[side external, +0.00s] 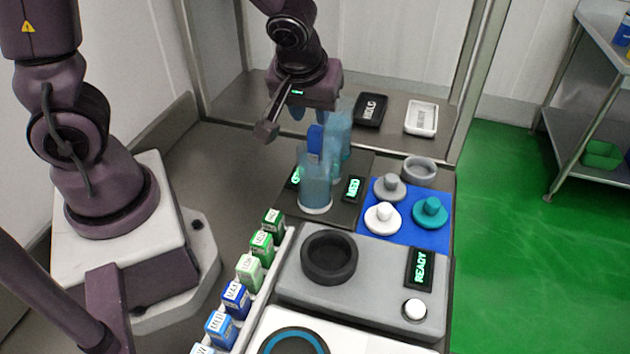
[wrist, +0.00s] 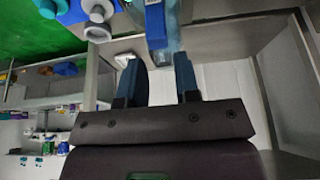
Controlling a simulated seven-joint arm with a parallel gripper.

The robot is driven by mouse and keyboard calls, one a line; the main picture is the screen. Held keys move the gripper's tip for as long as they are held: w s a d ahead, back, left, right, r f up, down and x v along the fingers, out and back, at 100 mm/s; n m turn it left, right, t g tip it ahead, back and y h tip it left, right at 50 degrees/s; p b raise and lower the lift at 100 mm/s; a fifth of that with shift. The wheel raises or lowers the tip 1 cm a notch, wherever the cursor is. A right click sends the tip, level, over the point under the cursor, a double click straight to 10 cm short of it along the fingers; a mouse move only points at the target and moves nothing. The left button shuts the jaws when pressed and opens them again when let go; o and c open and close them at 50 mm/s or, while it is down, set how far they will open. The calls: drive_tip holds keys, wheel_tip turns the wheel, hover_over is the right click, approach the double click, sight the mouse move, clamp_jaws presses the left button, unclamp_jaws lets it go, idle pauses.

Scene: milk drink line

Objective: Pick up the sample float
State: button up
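The sample float, which I take to be the blue piece (side external: 315,140), stands upright with its top above the rim of a clear bluish cylinder (side external: 316,190). In the wrist view the blue piece (wrist: 155,24) lies just beyond the fingertips, roughly between their lines. My gripper (side external: 311,116) is above the cylinder, close over the float's top. Its two blue fingers (wrist: 159,62) are spread apart with nothing between them. The float's lower part is blurred by the cylinder wall.
A second clear cylinder (side external: 342,140) stands close behind. Lit MED tile (side external: 353,188) lies to the right. A blue mat (side external: 410,228) holds grey, white and teal knobbed pieces. A grey station (side external: 375,275) with a black ring is in front. Several small cartons (side external: 250,272) line the left.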

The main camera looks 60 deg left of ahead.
sight(315, 129)
drive_tip(key=shift+d+x, duration=0.15)
drive_tip(key=shift+x, duration=1.6)
drive_tip(key=shift+d+x, duration=0.1)
drive_tip(key=shift+x, duration=1.65)
drive_tip(key=shift+s+f, duration=0.1)
drive_tip(key=shift+s, duration=0.05)
clamp_jaws()
